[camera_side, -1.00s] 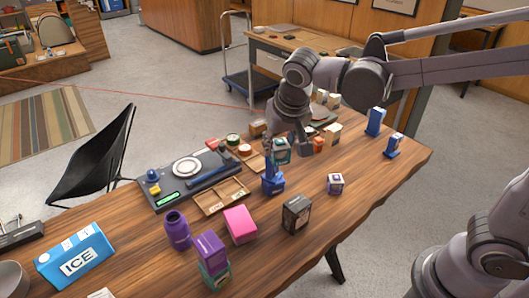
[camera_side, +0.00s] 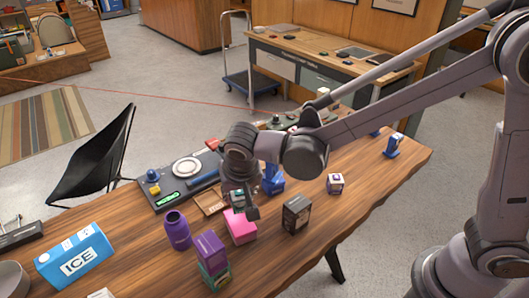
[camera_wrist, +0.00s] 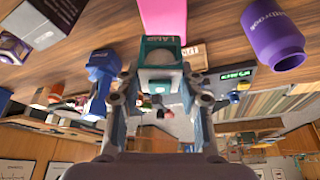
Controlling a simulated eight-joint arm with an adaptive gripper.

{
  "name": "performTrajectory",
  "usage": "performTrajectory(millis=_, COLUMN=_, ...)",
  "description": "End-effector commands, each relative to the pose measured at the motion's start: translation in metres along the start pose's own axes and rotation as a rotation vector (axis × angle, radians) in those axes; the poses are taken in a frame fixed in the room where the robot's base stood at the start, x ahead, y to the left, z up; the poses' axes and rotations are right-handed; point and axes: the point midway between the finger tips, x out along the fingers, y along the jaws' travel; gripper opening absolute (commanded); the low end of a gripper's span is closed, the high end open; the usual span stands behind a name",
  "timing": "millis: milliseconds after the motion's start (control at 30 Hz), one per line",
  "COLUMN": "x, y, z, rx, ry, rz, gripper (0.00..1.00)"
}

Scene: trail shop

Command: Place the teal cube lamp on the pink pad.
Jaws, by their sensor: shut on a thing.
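The teal cube lamp (camera_wrist: 160,50) is held between the fingertips of my gripper (camera_wrist: 160,88) in the wrist view, with its "LAMP" label showing. In the side view my gripper (camera_side: 243,208) and the lamp (camera_side: 236,197) are at the pink pad (camera_side: 240,230), over its back part. The pink pad also shows beyond the lamp in the wrist view (camera_wrist: 163,16). The lamp and fingers cover part of the pad. I cannot tell whether the lamp touches it.
A blue item (camera_side: 273,182) stands close behind my gripper. A black box (camera_side: 296,214) stands right of the pad. A purple bottle (camera_side: 177,230) and a purple box (camera_side: 209,247) stand to its left and front. A wooden tray (camera_side: 211,203) lies behind it. Table front right is clear.

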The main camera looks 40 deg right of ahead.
Motion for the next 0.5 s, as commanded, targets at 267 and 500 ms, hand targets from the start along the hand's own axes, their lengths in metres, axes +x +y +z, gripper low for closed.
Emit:
performTrajectory(millis=267, x=0.019, y=-0.006, z=0.01, rx=0.0, ry=0.0, rz=0.001, gripper=0.05)
performTrajectory(millis=500, x=0.04, y=-0.006, z=0.018, rx=0.0, ry=0.001, rz=0.0, gripper=0.05)
